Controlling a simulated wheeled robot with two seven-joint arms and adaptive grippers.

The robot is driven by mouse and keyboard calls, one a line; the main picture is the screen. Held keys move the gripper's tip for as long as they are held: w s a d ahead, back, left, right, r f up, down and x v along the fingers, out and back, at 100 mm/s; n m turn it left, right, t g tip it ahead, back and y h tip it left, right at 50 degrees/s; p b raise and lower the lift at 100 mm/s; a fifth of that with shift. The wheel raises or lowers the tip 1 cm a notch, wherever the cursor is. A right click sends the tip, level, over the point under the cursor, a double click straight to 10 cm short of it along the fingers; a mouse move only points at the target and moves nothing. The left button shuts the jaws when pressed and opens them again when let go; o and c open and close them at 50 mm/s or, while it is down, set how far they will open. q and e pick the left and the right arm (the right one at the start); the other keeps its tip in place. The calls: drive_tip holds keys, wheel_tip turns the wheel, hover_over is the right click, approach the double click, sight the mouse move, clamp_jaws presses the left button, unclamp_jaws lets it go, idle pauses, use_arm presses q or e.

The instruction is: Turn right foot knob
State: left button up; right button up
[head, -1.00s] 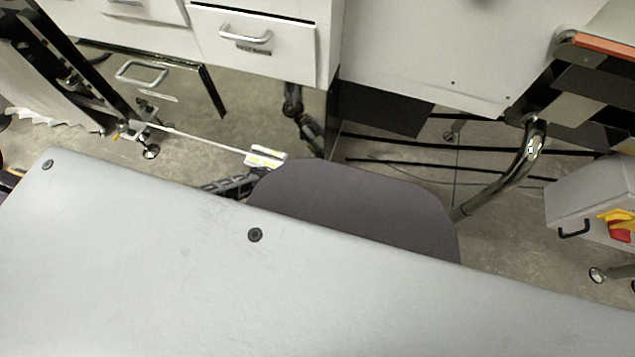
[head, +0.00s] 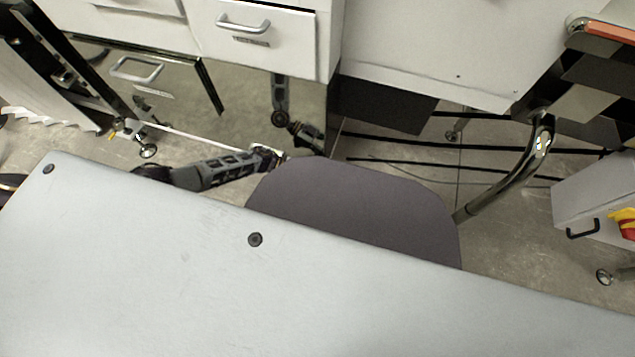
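Small round foot or caster parts show at floor level. One (head: 148,150) is at the left, another foot (head: 453,135) is under the bench at centre right, and a third foot (head: 603,276) is at the right edge. I cannot tell which is the task's knob. The fingers are too small and partly hidden to read. My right gripper is not seen.
A white drawer (head: 268,52) and cabinet front stand at the back. A curved chrome tube (head: 525,165) rises at the right, near a grey box (head: 590,195) with a red and yellow switch. A dark jointed part (head: 280,100) hangs under the drawer, possibly a reflection.

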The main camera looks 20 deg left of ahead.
use_arm(q)
drive_tip(key=o, duration=1)
drive_tip(key=shift+v, duration=5.95)
